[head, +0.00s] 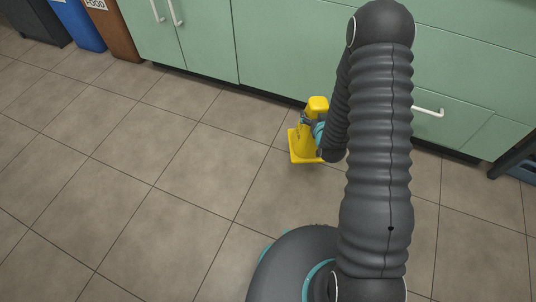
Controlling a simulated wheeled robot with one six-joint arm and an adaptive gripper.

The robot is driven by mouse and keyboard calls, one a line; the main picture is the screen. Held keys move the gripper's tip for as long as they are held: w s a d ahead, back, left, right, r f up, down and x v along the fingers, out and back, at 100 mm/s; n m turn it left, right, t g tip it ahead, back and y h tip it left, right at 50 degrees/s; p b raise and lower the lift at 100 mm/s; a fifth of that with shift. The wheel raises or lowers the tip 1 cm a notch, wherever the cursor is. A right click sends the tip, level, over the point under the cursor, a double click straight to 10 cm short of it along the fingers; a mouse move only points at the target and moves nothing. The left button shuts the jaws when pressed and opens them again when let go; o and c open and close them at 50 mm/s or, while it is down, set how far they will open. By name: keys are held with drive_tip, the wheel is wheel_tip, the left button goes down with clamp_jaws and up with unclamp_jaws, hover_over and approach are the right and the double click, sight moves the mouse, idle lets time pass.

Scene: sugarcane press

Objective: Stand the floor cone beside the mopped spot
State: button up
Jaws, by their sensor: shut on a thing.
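The yellow floor cone (301,146) is near the middle of the head view, close to the green cabinets, with its square base low and its top up. My gripper (308,121) is shut on the cone at its upper part. My arm hides the cone's right side. I cannot tell whether the base touches the floor. I cannot make out a mopped spot on the tiles.
Green cabinets (270,50) run along the back. A blue bin (78,25) and a brown bin (113,30) stand at the upper left. The tiled floor (130,150) is clear at the left. A dark leg (513,158) stands at the right edge.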

drive_tip(key=shift+w+a+f+n+g+y+b, duration=1.4)
drive_tip(key=shift+w+a+n+g+y+b, duration=0.85)
drive_tip(key=shift+w+a+n+y, duration=1.65)
drive_tip(key=s+a+f+b, duration=0.2)
drive_tip(key=s+a+f, duration=0.2)
drive_tip(key=a+f, duration=0.5)
drive_tip(key=shift+s+a+f+y, duration=0.25)
drive_tip(key=shift+s+f+y, duration=0.15)
drive_tip(key=shift+f, duration=0.65)
drive_tip(key=o, duration=1.6)
drive_tip(key=shift+c, duration=0.2)
